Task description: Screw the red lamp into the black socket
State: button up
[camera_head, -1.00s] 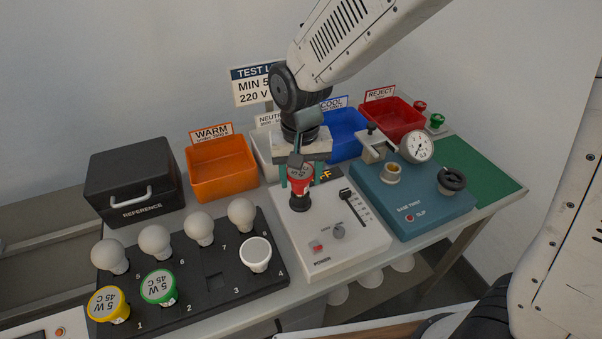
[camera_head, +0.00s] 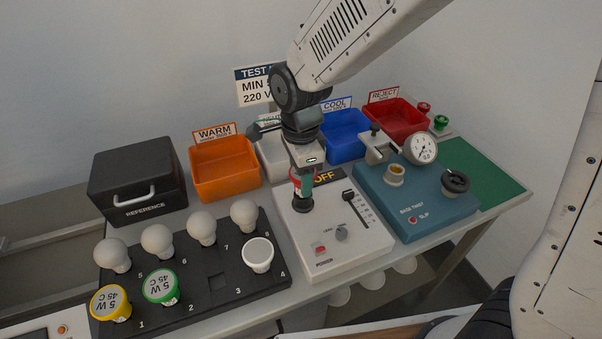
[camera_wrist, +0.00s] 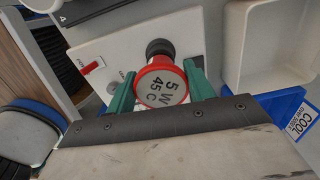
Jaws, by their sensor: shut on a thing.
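The red lamp (camera_wrist: 161,85), with a red rim and a face marked 5 W 45 C, is between the green fingers of my gripper (camera_wrist: 162,92) in the wrist view. My gripper is shut on it. In the head view the red lamp (camera_head: 294,176) is mostly hidden behind a finger of my gripper (camera_head: 304,184). The black socket (camera_head: 303,205) stands on the white test box (camera_head: 345,262), directly below the lamp. In the wrist view the black socket (camera_wrist: 160,47) shows just past the lamp's rim. How deep the lamp sits in the socket is hidden.
The black tray (camera_head: 217,283) at left holds several white bulbs and yellow-rimmed and green-rimmed lamps. Orange (camera_head: 225,182), blue (camera_head: 347,148) and red (camera_head: 402,126) bins stand behind. A teal gauge device (camera_head: 425,208) is close on the right.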

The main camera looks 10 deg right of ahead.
jog(key=shift+a, duration=0.1)
jog(key=o, duration=0.9)
jog(key=shift+c, duration=0.2)
jog(key=n, duration=0.5)
jog(key=shift+d+n, duration=0.2)
jog(key=shift+n, duration=0.1)
jog(key=n, duration=0.6)
jog(key=shift+s+d, duration=0.15)
jog(key=n, duration=0.5)
jog(key=shift+s+d+n, duration=0.1)
jog(key=shift+d+n, duration=0.05)
jog(key=shift+n, duration=0.25)
jog(key=n, duration=0.5)
jog(key=shift+d+n, duration=0.15)
jog(key=shift+n, duration=0.15)
